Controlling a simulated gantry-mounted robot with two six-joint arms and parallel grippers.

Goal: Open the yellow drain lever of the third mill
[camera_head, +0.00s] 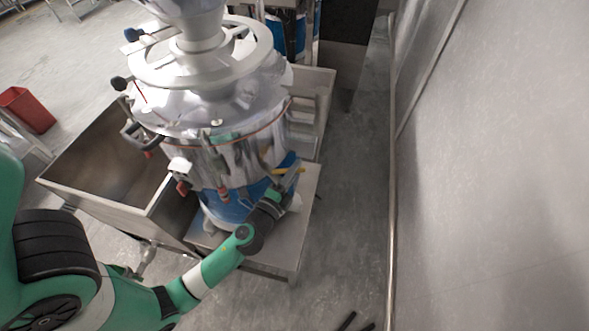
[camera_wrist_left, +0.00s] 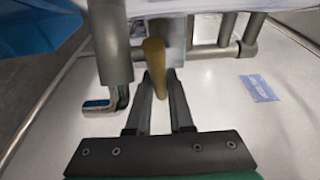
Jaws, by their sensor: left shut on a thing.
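The mill (camera_head: 235,150) is a large shiny metal drum with a blue lower band, standing on a metal stand. Its yellow drain lever (camera_head: 288,170) sticks out low on the drum's right side. In the left wrist view the yellow lever (camera_wrist_left: 154,62) points toward me, with its end between the fingers. My left gripper (camera_head: 277,190) is at the lever; in the left wrist view its two dark fingers (camera_wrist_left: 158,85) are shut on the lever. The fingertips are partly hidden in the head view. My right gripper is not in view.
A metal trough (camera_head: 105,165) stands left of the mill. The metal stand's top (camera_head: 285,235) is beneath my left wrist. A red bin (camera_head: 28,110) is at the far left. A pale wall (camera_head: 490,180) runs along the right, with clear floor (camera_head: 350,220) before it.

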